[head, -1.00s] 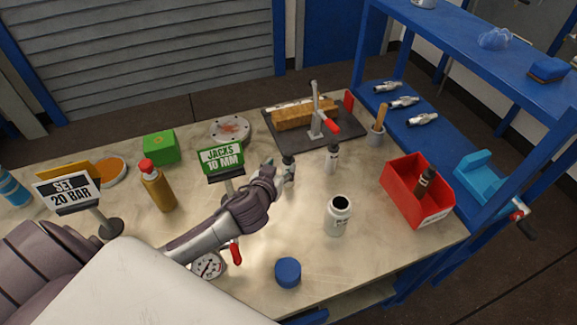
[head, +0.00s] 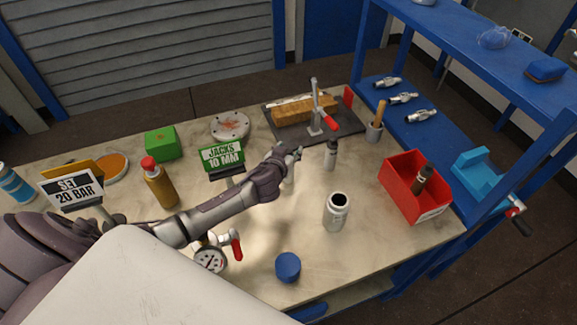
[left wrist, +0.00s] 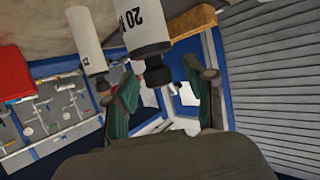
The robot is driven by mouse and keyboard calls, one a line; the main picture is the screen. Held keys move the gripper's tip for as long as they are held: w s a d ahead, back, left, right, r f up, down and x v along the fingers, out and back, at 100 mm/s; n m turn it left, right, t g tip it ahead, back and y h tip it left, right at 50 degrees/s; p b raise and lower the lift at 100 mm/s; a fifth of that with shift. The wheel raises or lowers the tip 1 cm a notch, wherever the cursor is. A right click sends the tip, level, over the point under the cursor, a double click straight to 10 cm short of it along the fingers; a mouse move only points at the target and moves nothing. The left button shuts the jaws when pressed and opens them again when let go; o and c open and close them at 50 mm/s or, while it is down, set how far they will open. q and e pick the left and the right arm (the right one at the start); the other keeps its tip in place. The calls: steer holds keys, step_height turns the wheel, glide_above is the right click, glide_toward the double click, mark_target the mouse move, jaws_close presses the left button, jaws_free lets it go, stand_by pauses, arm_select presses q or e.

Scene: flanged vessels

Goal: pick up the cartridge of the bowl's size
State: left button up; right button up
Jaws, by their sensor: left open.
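My left gripper (head: 289,151) is open above the table. A white cartridge (head: 289,176) with a dark end stands just below its fingers in the head view, partly hidden by the hand. In the left wrist view this cartridge, marked 20 (left wrist: 143,22), shows upside down, its black end reaching toward the gap between the open fingers (left wrist: 163,95). I cannot tell whether they touch it. A second white cartridge (head: 331,155), also in the left wrist view (left wrist: 87,41), stands to the right. The grey open-topped bowl (head: 336,212) stands nearer the front; its marking is unreadable. My right gripper is not seen.
A red bin (head: 400,200) holding a dark cartridge (head: 423,178) stands at the right. A gauge (head: 210,260) with a red-handled valve and a blue cap (head: 288,267) are in front. The JACKS sign (head: 222,156) stands left of the hand. A toggle clamp (head: 316,110) is behind.

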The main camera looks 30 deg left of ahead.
arm_select(q)
steer(key=shift+c, duration=0.4)
jaws_close()
steer(key=shift+r, duration=0.1)
